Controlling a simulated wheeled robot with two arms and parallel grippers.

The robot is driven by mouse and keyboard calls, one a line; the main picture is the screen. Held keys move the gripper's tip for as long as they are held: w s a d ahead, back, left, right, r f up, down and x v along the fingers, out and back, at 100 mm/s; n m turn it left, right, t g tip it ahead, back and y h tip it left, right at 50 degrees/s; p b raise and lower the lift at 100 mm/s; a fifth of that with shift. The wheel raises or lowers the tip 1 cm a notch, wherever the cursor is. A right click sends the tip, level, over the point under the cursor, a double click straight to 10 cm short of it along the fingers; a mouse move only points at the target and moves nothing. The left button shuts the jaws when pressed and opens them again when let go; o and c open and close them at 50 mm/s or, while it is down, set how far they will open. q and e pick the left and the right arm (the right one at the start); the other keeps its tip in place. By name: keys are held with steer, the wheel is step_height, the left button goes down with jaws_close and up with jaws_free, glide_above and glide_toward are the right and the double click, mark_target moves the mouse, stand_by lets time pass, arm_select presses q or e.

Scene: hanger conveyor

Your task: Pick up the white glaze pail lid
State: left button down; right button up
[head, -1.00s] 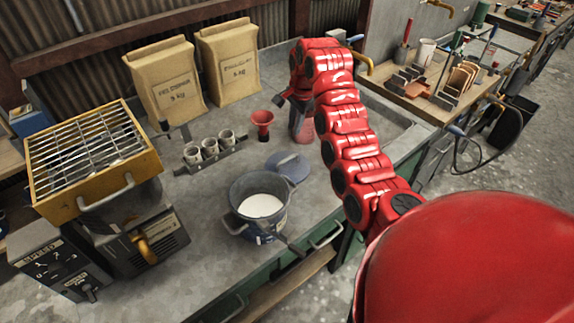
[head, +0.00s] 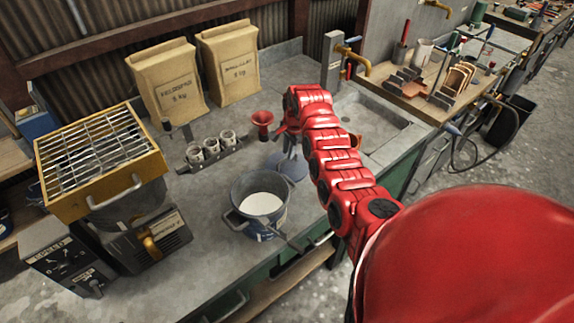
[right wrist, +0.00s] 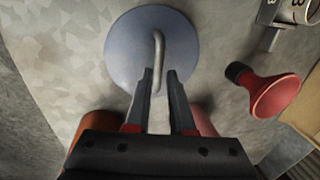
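The glaze pail lid (head: 298,167) is a flat blue-grey disc on the grey bench, just behind the pail (head: 236,219) of white glaze. In the right wrist view, the lid (right wrist: 124,52) shows its pale bar handle (right wrist: 158,48). My right gripper (head: 289,147) is over the lid, pointing down. In the right wrist view, my right gripper (right wrist: 160,73) is open, with a finger on each side of the handle's near end. I cannot tell whether the fingers touch it. My left gripper is not in view.
Two paper sacks (head: 170,80) stand behind. A yellow sieve box (head: 100,160) is at left. A sink (head: 370,117) lies at right.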

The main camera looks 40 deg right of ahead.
mark_target(287, 163)
steer(key=shift+a+f+p, duration=0.1)
steer(key=shift+f+p, duration=0.45)
steer(key=shift+f, duration=0.35)
steer(key=shift+w+a+f+b, duration=0.1)
steer(key=shift+w+f+b, duration=0.15)
steer(key=shift+f, duration=0.75)
steer(key=shift+w+f, duration=0.1)
steer(key=shift+f, duration=0.1)
jaws_close()
